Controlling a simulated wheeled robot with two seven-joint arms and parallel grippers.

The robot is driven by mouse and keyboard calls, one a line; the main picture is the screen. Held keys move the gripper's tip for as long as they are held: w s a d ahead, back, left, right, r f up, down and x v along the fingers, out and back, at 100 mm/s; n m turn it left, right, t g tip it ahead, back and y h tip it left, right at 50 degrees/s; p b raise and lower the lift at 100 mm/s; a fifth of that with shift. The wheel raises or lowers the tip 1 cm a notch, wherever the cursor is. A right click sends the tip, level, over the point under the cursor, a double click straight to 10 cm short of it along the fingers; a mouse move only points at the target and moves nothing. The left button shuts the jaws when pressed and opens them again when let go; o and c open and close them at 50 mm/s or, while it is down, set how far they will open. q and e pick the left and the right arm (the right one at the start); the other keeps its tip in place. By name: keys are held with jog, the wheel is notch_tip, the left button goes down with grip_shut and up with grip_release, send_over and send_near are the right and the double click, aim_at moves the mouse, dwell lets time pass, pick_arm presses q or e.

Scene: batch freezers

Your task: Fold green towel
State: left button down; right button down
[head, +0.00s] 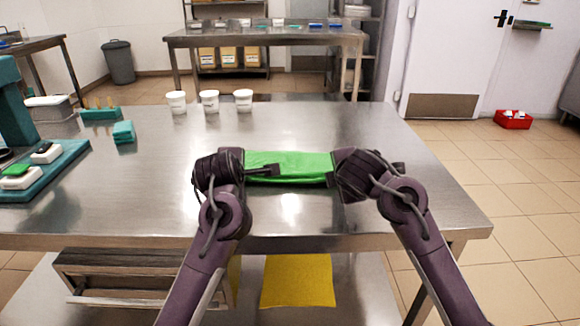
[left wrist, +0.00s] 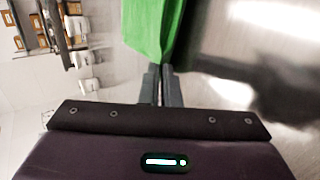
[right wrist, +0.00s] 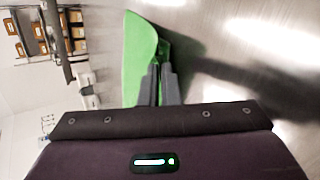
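The green towel (head: 290,163) is a narrow, wide band near the front middle of the steel table, between my two grippers. My left gripper (head: 272,171) is at its left end, fingers together at its edge. In the left wrist view the towel (left wrist: 150,25) narrows toward the closed fingertips (left wrist: 160,70). My right gripper is at the right end; its fingertips are hidden in the head view. In the right wrist view its fingers (right wrist: 159,70) are closed on the edge of the towel (right wrist: 140,50). I cannot tell how high the towel is above the table.
The steel table (head: 400,165) is clear around the towel. Several white cups, including one white cup (head: 243,100), stand at its back. A yellow cloth (head: 298,281) lies on the lower shelf.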

pick_arm(q)
jog(key=c, duration=1.3)
grip_release()
pick_arm(e)
jog(key=c, duration=1.3)
grip_release()
pick_arm(q)
jog(key=shift+r, duration=0.2)
pick_arm(e)
jog(key=shift+s+r, duration=0.1)
jog(key=shift+r, duration=0.05)
pick_arm(q)
jog(key=s+r, duration=0.4)
jog(key=r, duration=0.1)
jog(key=s+r, duration=0.2)
jog(key=r, duration=0.1)
jog(key=shift+r, duration=0.25)
pick_arm(e)
jog(key=s+r, duration=0.2)
jog(key=r, duration=0.1)
jog(key=s+r, duration=0.4)
jog(key=r, duration=0.1)
jog(key=shift+r, duration=0.35)
jog(key=shift+w, duration=0.1)
